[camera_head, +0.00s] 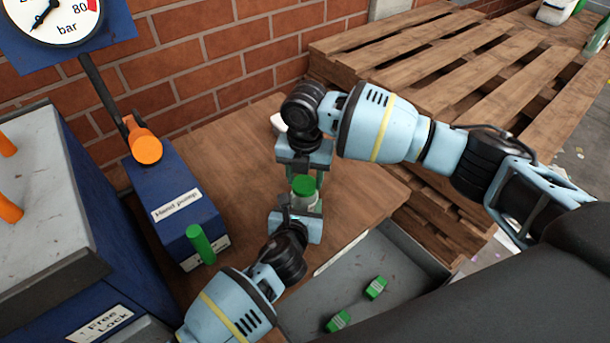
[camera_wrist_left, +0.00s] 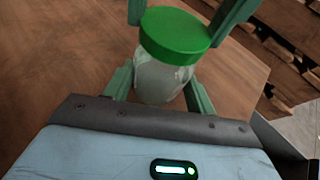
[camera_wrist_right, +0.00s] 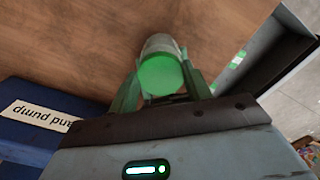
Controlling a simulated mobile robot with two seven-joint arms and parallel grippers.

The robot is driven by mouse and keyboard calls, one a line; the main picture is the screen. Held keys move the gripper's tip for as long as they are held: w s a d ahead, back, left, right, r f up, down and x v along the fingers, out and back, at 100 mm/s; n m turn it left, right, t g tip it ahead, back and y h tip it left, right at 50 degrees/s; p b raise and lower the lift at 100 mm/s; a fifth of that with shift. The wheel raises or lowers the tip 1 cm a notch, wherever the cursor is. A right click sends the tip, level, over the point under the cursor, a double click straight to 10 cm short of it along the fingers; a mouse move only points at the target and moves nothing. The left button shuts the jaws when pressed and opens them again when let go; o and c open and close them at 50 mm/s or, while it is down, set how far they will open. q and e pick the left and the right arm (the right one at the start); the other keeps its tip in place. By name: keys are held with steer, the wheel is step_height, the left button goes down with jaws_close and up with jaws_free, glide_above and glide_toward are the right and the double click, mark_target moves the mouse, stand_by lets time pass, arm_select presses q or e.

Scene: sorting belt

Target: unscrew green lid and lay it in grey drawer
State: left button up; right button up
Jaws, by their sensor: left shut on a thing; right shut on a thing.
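My left gripper (camera_head: 302,208) is shut on the jar body, a finger on each side, as the left wrist view shows. My right gripper (camera_head: 304,176) is above and shut on the lid, its fingers at opposite sides of the rim; the lid also shows in the right wrist view (camera_wrist_right: 160,75). The lid sits on the jar's mouth; I cannot tell how loose it is. The grey drawer (camera_head: 409,268) is open at the table's front.
Two small green-and-white pieces (camera_head: 375,288) lie in the drawer, with bare floor around them. A blue hand pump (camera_head: 178,207) with an orange part and a green handle (camera_head: 201,244) stands left. A wooden pallet stack (camera_head: 440,75) is at the back right.

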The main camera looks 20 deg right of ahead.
mark_target(305, 182)
arm_select(q)
steer(key=shift+w+a, duration=0.15)
arm_select(e)
steer(key=shift+r, duration=3.5)
arm_select(q)
steer(key=o, duration=1.5)
steer(key=shift+c, duration=0.2)
steer(key=shift+s, duration=0.2)
steer(key=shift+v, duration=5.85)
